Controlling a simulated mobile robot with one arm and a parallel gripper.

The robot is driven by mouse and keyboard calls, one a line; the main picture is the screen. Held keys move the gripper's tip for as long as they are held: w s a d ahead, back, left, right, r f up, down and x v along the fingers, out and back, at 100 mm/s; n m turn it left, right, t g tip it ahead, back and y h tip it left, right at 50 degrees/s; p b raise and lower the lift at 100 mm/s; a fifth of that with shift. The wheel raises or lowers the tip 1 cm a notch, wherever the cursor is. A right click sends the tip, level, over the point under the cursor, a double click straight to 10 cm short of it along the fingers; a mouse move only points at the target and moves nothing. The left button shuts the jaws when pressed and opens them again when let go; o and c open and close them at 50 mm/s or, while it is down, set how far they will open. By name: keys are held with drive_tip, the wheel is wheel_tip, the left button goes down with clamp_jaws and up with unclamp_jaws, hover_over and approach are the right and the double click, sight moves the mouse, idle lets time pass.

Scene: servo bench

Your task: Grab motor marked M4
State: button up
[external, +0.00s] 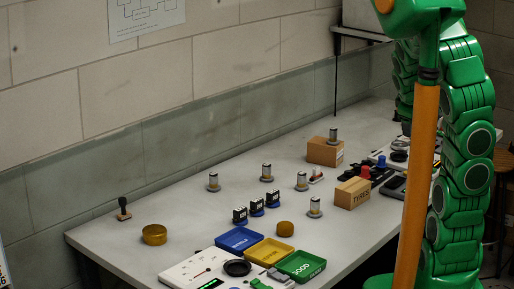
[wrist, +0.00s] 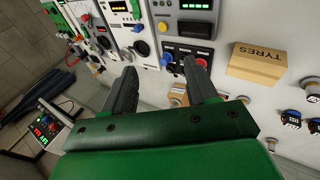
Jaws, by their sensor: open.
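Several small silver cylindrical motors stand upright on the bench in the external view: one at the left (external: 213,181), one at the back (external: 266,172), one in the middle (external: 302,181), one nearer the front (external: 315,206). Another silver cylinder (external: 333,135) stands on a cardboard box. Their markings are too small to read, so I cannot tell which is M4. My gripper (wrist: 160,68) is open and empty in the wrist view, its dark fingers above instrument panels. I cannot make out its fingers in the external view.
A box marked TYRES (external: 353,193) stands right of the motors; it also shows in the wrist view (wrist: 257,64). Dark, blue-based blocks (external: 257,207) stand in a row. Blue (external: 239,239), yellow (external: 269,251) and green (external: 301,266) trays lie at the front.

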drive_tip(key=w+a+r+n+t, duration=0.25)
drive_tip(key=w+n, duration=0.35)
drive_tip(key=w, duration=0.6)
drive_tip(key=w+a+f+n+t+y, duration=0.2)
drive_tip(key=w+a+n+t+y, duration=0.3)
drive_tip(key=w+a+n, duration=1.1)
drive_tip(key=n+g+y, duration=1)
drive_tip(key=n+y, duration=0.1)
drive_tip(key=n, duration=0.8)
hover_over(209, 186)
drive_tip(key=s+d, duration=0.2)
drive_tip(key=d, duration=0.5)
drive_tip(key=shift+t, duration=0.25)
wheel_tip(209, 186, down, 20)
drive_tip(key=shift+w+a+r, duration=0.1)
drive_tip(key=shift+w+r, duration=0.05)
drive_tip(key=shift+x, duration=1.15)
drive_tip(key=shift+s+x, duration=0.15)
drive_tip(key=shift+x, duration=0.7)
drive_tip(key=shift+s+x, duration=0.15)
drive_tip(key=shift+x, duration=1.7)
